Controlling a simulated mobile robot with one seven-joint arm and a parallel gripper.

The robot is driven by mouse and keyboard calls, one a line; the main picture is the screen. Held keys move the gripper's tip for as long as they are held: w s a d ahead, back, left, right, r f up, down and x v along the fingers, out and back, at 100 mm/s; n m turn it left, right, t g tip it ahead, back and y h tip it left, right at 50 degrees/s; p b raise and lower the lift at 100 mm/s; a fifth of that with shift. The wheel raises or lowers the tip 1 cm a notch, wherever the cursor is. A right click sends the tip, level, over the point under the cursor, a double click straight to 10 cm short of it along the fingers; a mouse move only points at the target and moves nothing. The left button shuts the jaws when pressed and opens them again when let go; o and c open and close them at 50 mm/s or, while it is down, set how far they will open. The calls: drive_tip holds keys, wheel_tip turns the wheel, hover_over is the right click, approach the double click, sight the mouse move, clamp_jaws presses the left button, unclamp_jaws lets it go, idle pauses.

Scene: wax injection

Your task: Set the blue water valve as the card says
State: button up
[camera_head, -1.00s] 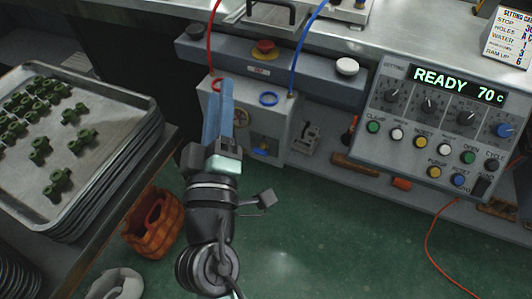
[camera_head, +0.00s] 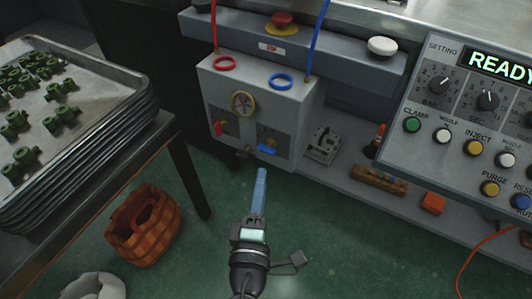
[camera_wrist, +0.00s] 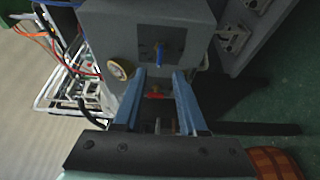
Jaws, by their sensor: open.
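The blue water valve's lever (camera_head: 268,150) is on the lower right front of a grey box (camera_head: 305,105), over a dark scale plate. The lever lies roughly level across the plate; its scale marks are too small to read. It also shows in the wrist view (camera_wrist: 158,54), beyond the fingertips. My gripper (camera_head: 261,172) is open and empty, just below the blue lever in the head view. In the wrist view its two blue fingers (camera_wrist: 160,76) are apart, with the lever seen ahead between and past their tips. No contact shows. The settings card is out of view.
A control panel (camera_head: 460,120) stands right, stacked trays (camera_head: 130,130) left, and an orange basket (camera_head: 145,225) on the green floor.

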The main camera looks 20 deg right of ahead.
sight(266, 153)
drive_tip(key=x, duration=0.8)
drive_tip(key=shift+d, duration=0.1)
clamp_jaws()
